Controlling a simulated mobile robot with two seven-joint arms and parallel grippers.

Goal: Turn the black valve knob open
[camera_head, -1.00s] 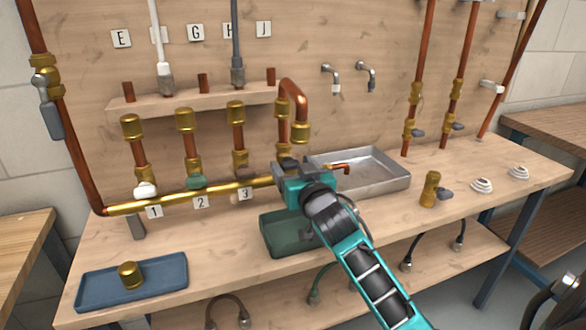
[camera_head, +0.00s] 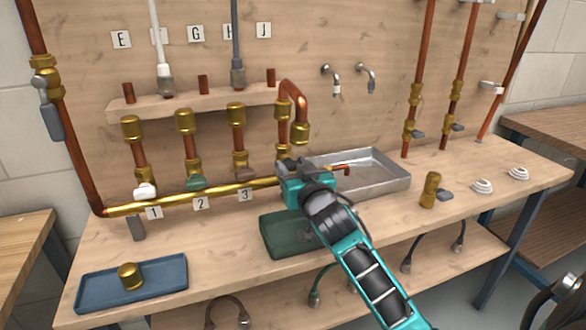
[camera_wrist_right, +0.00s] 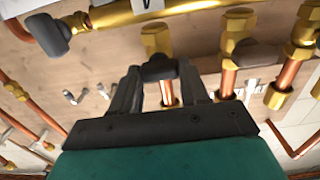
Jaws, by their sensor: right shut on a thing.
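The black valve knob (camera_wrist_right: 160,67) shows in the right wrist view on a brass valve body, between the tips of my right gripper (camera_wrist_right: 160,80). The two dark fingers are closed on its sides. In the head view my right gripper (camera_head: 294,166) is at the right end of the brass manifold pipe (camera_head: 235,188), below the copper bend. It hides the knob there. My left gripper is not in view.
White, green and brown knobs (camera_head: 145,190) stand along the manifold to the left. A metal sink tray (camera_head: 385,184) is close to the right, a green bin (camera_head: 280,240) below. A blue tray (camera_head: 165,285) holds a brass fitting (camera_head: 130,275).

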